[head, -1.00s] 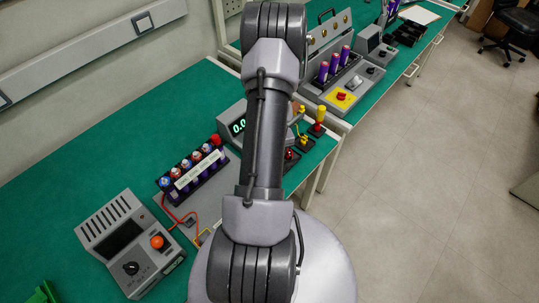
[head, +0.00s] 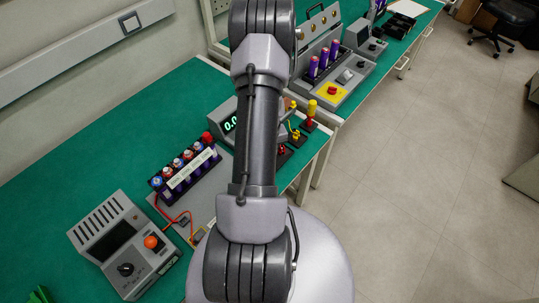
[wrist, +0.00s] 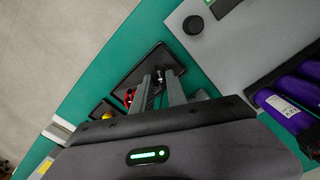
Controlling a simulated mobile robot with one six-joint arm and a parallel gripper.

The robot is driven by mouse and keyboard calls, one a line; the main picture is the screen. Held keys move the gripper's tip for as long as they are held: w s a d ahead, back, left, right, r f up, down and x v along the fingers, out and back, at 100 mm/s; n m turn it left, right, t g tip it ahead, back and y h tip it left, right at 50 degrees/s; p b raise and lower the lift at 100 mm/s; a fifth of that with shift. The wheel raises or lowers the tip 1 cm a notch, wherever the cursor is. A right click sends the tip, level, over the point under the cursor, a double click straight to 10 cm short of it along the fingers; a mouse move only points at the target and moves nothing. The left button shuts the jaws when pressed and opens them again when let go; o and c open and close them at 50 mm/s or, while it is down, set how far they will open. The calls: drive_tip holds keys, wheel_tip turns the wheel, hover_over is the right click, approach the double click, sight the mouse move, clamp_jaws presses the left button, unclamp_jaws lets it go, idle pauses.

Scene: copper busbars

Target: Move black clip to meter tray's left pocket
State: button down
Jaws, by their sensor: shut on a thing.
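In the wrist view my gripper (wrist: 159,77) reaches down over a black tray (wrist: 128,78) on the green bench. Its two fingers are close together, shut on a small dark piece at their tips, which fits the black clip. The fingers hide most of it, and I cannot tell whether it touches the tray. Smaller black pockets (wrist: 103,108) with red and yellow parts lie to the left of the tray. In the head view the meter (head: 230,122) with green digits is partly behind my arm, which hides my gripper.
A grey unit (wrist: 212,30) with a black knob stands right of the tray in the wrist view, with purple cells (wrist: 285,108) beyond. In the head view, a cell rack (head: 190,174) and a grey box with an orange button (head: 124,243) stand on the left.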

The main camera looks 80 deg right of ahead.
drive_tip(key=shift+f+b, duration=0.5)
drive_tip(key=shift+f, duration=0.05)
drive_tip(key=shift+f+b, duration=0.2)
drive_tip(key=shift+b, duration=0.1)
drive_tip(key=c, duration=1.3)
unclamp_jaws()
drive_tip(key=shift+o, duration=0.2)
wheel_tip(320, 180, up, 6)
drive_tip(key=p, duration=0.4)
drive_tip(key=shift+r, duration=0.15)
